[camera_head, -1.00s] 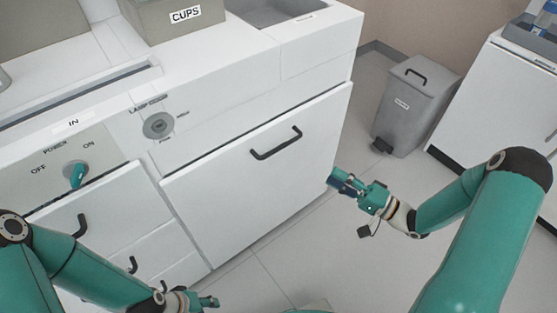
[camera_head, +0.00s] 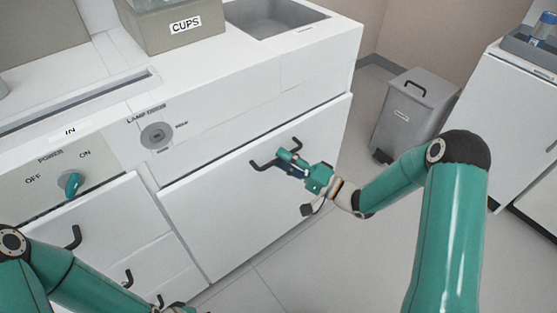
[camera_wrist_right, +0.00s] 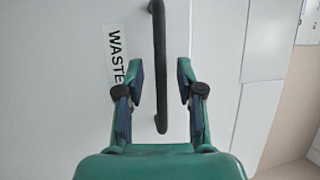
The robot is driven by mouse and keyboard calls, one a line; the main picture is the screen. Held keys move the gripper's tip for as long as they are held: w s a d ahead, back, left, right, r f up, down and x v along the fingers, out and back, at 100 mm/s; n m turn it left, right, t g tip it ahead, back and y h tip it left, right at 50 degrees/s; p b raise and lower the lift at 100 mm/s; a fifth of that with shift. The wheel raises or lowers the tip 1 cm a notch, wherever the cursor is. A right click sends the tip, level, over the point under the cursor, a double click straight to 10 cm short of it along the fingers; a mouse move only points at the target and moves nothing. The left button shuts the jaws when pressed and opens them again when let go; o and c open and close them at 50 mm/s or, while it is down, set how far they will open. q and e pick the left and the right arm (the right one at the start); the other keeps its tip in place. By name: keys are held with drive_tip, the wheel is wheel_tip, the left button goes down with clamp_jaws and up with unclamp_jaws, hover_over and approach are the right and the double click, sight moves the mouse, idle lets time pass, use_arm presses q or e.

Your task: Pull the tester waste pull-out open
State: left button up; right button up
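The waste pull-out (camera_head: 215,225) is a large white front panel in the cabinet, and it looks shut. Its black bar handle (camera_head: 262,165) sits near the top of the panel. In the right wrist view a WASTE label (camera_wrist_right: 117,55) stands beside the handle (camera_wrist_right: 159,50). My right gripper (camera_head: 284,160) is at the handle in the head view. In the wrist view its fingers (camera_wrist_right: 160,85) are open, one on each side of the handle bar, with gaps showing. My left gripper (camera_head: 178,309) is mostly cut off at the bottom edge, so its fingers are hidden.
A grey bin (camera_head: 412,112) stands on the floor to the right, beside a white unit (camera_head: 515,115). A CUPS box (camera_head: 172,28) stands on the counter. Drawers with black handles and a power knob (camera_head: 70,184) are at left. The floor before the panel is clear.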

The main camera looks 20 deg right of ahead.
drive_tip(key=shift+w+a, duration=0.35)
drive_tip(key=shift+r, duration=0.1)
clamp_jaws()
